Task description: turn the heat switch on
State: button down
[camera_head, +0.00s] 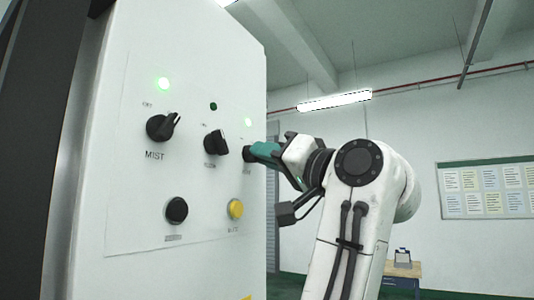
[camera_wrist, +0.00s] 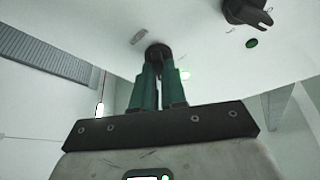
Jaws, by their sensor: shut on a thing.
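A white control panel (camera_head: 130,75) carries three black rotary switches in a row. My gripper (camera_head: 262,150) is shut on the right-hand switch (camera_head: 248,155), whose label I cannot read. The lamp above that switch (camera_head: 248,122) glows green. In the wrist view, the green fingers (camera_wrist: 158,85) close on the black knob (camera_wrist: 158,54). They hide its handle, so its angle is unclear.
Below the switches are a black button (camera_head: 176,210) and a yellow button (camera_head: 235,208). A notice board (camera_head: 487,190) hangs on the right wall. A small table (camera_head: 403,276) stands far behind my arm. The room right of the panel looks open.

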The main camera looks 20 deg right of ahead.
dwell(0.4)
jog(key=c, duration=1.2)
grip_release()
jog(key=b+v, duration=0.3)
jog(key=v, duration=0.7)
jog(key=shift+s+d+f+b, duration=0.15)
jog(key=shift+s+d+b, duration=0.05)
jog(key=shift+s+b, duration=0.15)
